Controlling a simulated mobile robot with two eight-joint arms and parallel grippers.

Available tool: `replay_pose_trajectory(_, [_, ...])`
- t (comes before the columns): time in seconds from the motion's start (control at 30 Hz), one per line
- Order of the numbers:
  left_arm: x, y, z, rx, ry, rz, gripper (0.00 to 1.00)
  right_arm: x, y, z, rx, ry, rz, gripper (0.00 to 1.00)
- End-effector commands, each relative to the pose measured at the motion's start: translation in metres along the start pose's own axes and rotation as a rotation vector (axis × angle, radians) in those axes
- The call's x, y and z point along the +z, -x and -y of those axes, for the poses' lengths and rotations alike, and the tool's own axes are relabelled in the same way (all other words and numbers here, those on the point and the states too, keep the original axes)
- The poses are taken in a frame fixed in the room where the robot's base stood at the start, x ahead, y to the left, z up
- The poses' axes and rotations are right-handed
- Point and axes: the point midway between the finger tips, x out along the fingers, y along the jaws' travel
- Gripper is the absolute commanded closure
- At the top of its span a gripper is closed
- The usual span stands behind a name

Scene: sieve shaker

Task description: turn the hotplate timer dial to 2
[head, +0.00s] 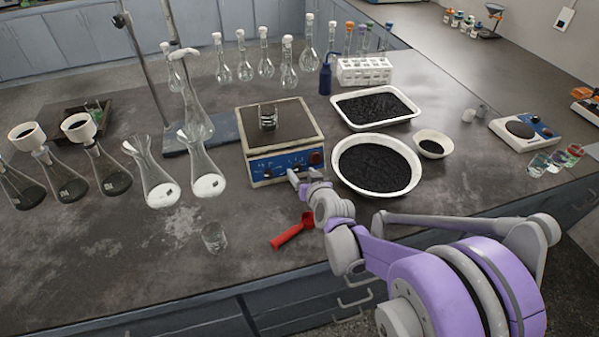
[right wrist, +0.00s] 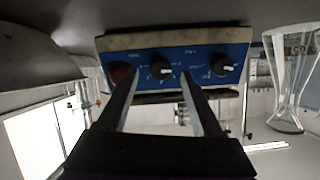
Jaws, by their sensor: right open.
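The hotplate (head: 262,168) stands on the bench with its blue front panel (right wrist: 203,54) facing my right arm. In the right wrist view, the panel appears upside down, with a red knob (right wrist: 121,74), a middle black dial (right wrist: 162,71) and another black dial (right wrist: 221,65), both with white pointers. The labels are too small to read, so I cannot tell which dial is the timer. My right gripper (head: 297,178) is open at the panel. In the right wrist view, its fingertips (right wrist: 159,76) lie on either side of the middle dial; contact cannot be told. My left gripper is out of view.
A small glass beaker (head: 268,118) stands on the hotplate. Black-filled white trays (head: 344,180) stand to its right. Flasks (head: 158,182) stand to its left. A red scoop (head: 291,232) and an empty beaker (head: 214,238) are on the bench in front.

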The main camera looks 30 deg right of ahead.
Motion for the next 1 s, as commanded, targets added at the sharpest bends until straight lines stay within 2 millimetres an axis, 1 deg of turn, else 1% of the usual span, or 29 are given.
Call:
replay_pose_trajectory(0.03, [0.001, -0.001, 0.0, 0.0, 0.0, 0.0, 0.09, 0.0, -0.008, 0.0, -0.001, 0.001, 0.0, 0.33])
replay_pose_trajectory(0.1, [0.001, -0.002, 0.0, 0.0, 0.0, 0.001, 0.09, 0.0, -0.015, 0.0, -0.001, 0.0, 0.0, 0.33])
replay_pose_trajectory(0.2, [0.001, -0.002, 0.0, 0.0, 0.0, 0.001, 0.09, 0.0, -0.021, 0.0, -0.001, 0.0, 0.0, 0.33])
replay_pose_trajectory(0.53, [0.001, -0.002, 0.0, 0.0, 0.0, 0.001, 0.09, 0.0, -0.024, 0.0, -0.001, 0.0, 0.0, 0.33])
replay_pose_trajectory(0.67, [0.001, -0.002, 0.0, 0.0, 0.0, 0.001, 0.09, 0.0, -0.024, 0.0, -0.001, 0.0, 0.0, 0.56])
replay_pose_trajectory(0.7, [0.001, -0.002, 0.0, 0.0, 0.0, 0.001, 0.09, 0.0, -0.024, 0.0, -0.001, 0.0, 0.0, 0.64])
replay_pose_trajectory(0.77, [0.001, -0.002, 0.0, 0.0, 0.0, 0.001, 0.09, 0.0, -0.024, 0.0, -0.001, 0.0, 0.0, 0.74])
replay_pose_trajectory(0.8, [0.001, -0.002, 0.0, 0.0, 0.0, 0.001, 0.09, 0.0, -0.024, 0.0, -0.001, 0.0, 0.0, 0.82])
replay_pose_trajectory(0.87, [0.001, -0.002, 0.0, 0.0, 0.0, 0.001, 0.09, 0.0, -0.024, 0.0, -0.001, 0.0, 0.0, 0.93])
replay_pose_trajectory(0.9, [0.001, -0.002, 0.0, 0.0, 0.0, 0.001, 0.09, 0.0, -0.024, 0.0, -0.001, 0.0, 0.0, 1.0])
replay_pose_trajectory(1.0, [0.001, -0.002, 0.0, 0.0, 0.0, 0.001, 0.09, 0.0, -0.024, 0.0, -0.001, 0.0, 0.0, 1.0])
